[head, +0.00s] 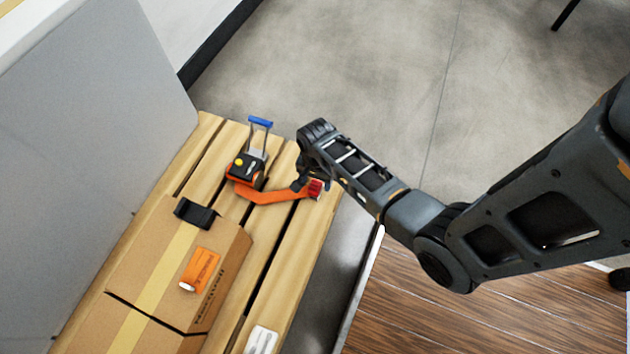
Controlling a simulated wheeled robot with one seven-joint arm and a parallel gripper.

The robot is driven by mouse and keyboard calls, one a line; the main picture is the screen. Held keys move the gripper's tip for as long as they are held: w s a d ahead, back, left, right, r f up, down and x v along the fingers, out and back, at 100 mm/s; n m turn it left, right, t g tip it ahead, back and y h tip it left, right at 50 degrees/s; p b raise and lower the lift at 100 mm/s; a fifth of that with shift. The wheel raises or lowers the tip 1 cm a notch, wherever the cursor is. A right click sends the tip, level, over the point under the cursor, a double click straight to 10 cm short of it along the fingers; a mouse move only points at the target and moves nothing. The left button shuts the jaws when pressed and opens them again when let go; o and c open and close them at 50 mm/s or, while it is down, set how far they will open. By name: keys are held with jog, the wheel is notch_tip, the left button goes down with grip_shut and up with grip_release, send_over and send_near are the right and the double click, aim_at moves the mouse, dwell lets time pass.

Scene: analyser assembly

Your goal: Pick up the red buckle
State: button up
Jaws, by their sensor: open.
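The red buckle (316,190) is a small red piece at the right end of an orange strap-like arm (270,197), near the right edge of the slatted wooden surface. My gripper (311,184) points down right at the buckle, with its dark fingers close to it. The jaws are open. The wrist and fingers hide part of the buckle, and I cannot tell whether the fingers touch it. The orange arm joins a black and orange device (246,168) with a yellow button and a blue-topped upright handle (259,124).
A cardboard box (150,250) on the left carries a black bracket (194,213) and an orange labelled item (200,270). A white object (261,341) lies at the front. A grey panel (90,110) stands along the left. Open floor lies beyond the wooden surface.

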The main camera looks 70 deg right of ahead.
aim_at(316, 184)
notch_tip(316, 184, down, 3)
jog(key=shift+d+f+b, duration=0.1)
jog(key=shift+b, duration=0.55)
jog(key=c, duration=1.2)
jog(key=shift+r, duration=0.25)
